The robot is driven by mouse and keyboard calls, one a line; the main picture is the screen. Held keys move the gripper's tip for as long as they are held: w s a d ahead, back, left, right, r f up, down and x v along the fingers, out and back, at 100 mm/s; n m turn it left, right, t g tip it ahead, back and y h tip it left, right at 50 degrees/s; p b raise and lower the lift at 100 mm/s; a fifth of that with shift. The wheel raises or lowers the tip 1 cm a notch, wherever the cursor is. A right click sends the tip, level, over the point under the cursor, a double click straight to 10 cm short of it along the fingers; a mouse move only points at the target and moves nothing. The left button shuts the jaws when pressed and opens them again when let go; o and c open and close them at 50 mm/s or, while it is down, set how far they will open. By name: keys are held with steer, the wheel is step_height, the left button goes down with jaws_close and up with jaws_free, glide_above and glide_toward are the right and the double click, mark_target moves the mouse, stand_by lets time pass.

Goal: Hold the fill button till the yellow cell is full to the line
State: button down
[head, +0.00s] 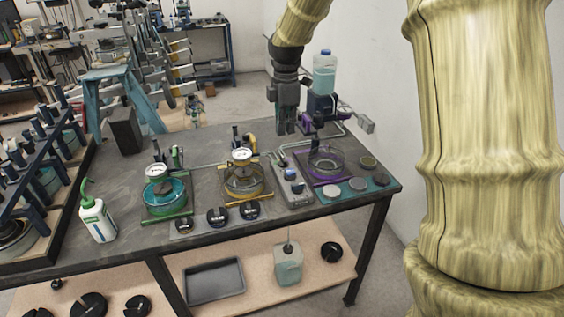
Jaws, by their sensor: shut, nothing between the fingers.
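The yellow cell (243,181) is a round glass vessel with a yellow rim and a white dial on top, at the middle of the bench. Its liquid level and line are too small to tell. A grey control box (294,193) stands just right of it, with a blue button (291,174) on top; I cannot read which button is for filling. My gripper (286,132) points down, shut and empty, above and behind the box in the picture. It appears apart from the buttons.
A teal cell (165,193) stands left and a purple-framed cell (326,161) right. A bottle of pale blue liquid (324,72) stands behind my gripper's right side. Dark knobs (217,216) line the front. A white squeeze bottle (97,220) and a rack (30,190) are at left.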

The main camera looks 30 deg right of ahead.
steer(key=p, duration=0.4)
glide_toward(287, 172)
step_height(287, 172, down, 7)
steer(key=shift+w, duration=0.1)
stand_by(0.4)
